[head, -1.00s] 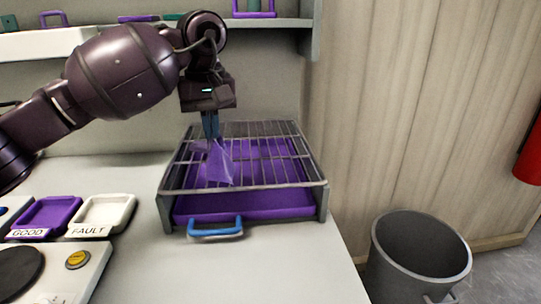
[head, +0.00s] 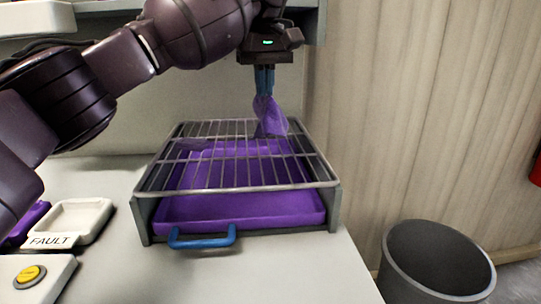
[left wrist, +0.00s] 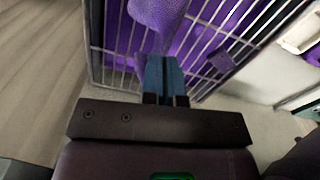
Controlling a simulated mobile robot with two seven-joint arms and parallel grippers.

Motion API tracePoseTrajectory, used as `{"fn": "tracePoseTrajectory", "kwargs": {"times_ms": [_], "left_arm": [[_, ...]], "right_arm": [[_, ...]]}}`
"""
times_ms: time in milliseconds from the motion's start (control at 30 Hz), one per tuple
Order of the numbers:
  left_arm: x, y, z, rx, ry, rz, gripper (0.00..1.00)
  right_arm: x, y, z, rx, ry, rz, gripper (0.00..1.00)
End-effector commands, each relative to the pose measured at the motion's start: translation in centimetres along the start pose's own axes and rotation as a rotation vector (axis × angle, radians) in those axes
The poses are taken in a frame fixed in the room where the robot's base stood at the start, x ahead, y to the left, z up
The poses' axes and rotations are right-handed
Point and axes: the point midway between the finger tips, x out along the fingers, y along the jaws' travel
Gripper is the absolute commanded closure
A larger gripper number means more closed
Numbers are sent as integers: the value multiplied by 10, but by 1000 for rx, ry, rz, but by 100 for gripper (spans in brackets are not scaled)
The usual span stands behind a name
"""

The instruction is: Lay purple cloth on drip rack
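My left gripper (head: 264,90) is shut on the purple cloth (head: 270,117), which hangs crumpled from the blue fingertips. The cloth is over the back right part of the wire drip rack (head: 237,188); I cannot tell whether its lower end touches the bars. In the left wrist view the cloth (left wrist: 157,14) hangs beyond the closed fingertips (left wrist: 163,65), with the rack bars behind it. A small, darker purple patch (head: 193,146) shows at the rack's back left, and also in the left wrist view (left wrist: 221,60). My right gripper is not in view.
A purple tray (head: 240,212) sits under the rack, with a blue handle (head: 202,241) in front. The white FAULT tray (head: 82,217) and a yellow button (head: 30,274) are at left. A grey bin (head: 437,262) stands at right. A shelf runs above the rack.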

Motion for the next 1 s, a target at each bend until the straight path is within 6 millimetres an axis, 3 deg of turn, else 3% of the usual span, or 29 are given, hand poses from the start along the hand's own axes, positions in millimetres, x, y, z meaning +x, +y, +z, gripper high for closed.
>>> {"fn": "tracePoseTrajectory", "kwargs": {"times_ms": [33,400,800,1000], "left_arm": [[7,5,-5,-1,-7,-2,100],[-1,16,-10,0,0,-1,100],[-2,15,-10,2,0,0,100],[-1,1,-15,43,1,0,100]], "right_arm": [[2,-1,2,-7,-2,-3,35],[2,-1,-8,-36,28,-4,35],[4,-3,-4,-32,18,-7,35],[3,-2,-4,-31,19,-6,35]]}}
